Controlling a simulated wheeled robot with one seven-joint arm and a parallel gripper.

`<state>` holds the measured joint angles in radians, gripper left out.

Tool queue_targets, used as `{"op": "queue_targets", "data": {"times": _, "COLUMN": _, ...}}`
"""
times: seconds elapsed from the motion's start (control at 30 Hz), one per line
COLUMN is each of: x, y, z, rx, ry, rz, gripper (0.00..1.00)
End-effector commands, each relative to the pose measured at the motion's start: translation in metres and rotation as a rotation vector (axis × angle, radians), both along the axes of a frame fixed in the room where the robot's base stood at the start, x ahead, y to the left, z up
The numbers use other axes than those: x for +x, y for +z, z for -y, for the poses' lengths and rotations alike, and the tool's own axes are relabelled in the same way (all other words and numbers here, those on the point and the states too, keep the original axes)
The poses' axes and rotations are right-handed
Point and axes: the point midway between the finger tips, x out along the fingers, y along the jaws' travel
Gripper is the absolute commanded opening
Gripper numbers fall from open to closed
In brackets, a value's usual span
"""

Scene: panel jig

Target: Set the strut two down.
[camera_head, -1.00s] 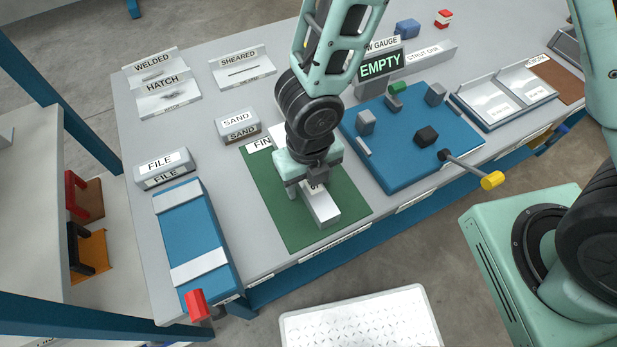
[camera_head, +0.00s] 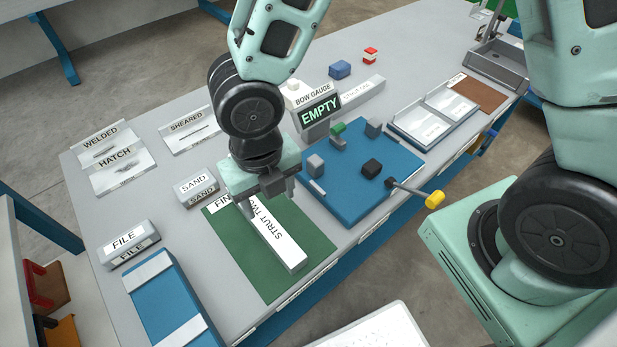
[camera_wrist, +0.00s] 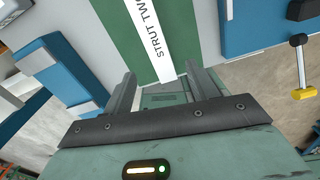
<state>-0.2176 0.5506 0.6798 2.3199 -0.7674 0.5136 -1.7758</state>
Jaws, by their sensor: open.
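Strut two (camera_head: 277,240) is a long pale bar with a white label reading "STRUT TWO". It lies flat on the green mat (camera_head: 230,254) marked "FIN...", the rest of that word being hidden. My gripper (camera_head: 265,199) is above the strut's far part, with its fingers apart. In the wrist view the strut (camera_wrist: 150,38) runs away between and beyond the two open fingers (camera_wrist: 150,92), and nothing shows gripped. The strut's far end is hidden behind my gripper in the head view.
A blue fixture (camera_head: 352,195) with grey and black blocks and a yellow-knobbed lever (camera_head: 434,200) stands right of the mat. The bow gauge (camera_head: 319,111) reads "EMPTY". A blue filing block (camera_head: 172,305) is at left, the SAND block (camera_head: 196,188) behind.

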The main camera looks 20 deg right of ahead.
Motion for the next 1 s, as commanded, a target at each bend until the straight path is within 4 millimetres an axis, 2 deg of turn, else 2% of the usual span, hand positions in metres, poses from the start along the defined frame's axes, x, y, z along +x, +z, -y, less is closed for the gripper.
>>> {"op": "queue_targets", "data": {"times": 0.17, "x": -0.01, "y": 0.033, "z": 0.025, "rx": -0.04, "ry": -0.555, "rz": 0.046, "gripper": 0.58}}
{"op": "queue_targets", "data": {"times": 0.33, "x": -0.031, "y": 0.068, "z": 0.05, "rx": -0.036, "ry": -1.281, "rz": 0.08, "gripper": 0.58}}
{"op": "queue_targets", "data": {"times": 0.5, "x": -0.056, "y": 0.097, "z": 0.065, "rx": 0.004, "ry": -1.968, "rz": 0.059, "gripper": 0.58}}
{"op": "queue_targets", "data": {"times": 0.6, "x": -0.068, "y": 0.109, "z": 0.069, "rx": 0.022, "ry": -2.278, "rz": 0.021, "gripper": 0.58}}
{"op": "queue_targets", "data": {"times": 0.7, "x": -0.076, "y": 0.116, "z": 0.07, "rx": 0.028, "ry": -2.487, "rz": -0.019, "gripper": 0.58}}
{"op": "queue_targets", "data": {"times": 0.8, "x": -0.081, "y": 0.12, "z": 0.07, "rx": 0.028, "ry": -2.596, "rz": -0.043, "gripper": 0.58}}
{"op": "queue_targets", "data": {"times": 1.0, "x": -0.082, "y": 0.12, "z": 0.07, "rx": 0.026, "ry": -2.632, "rz": -0.051, "gripper": 0.58}}
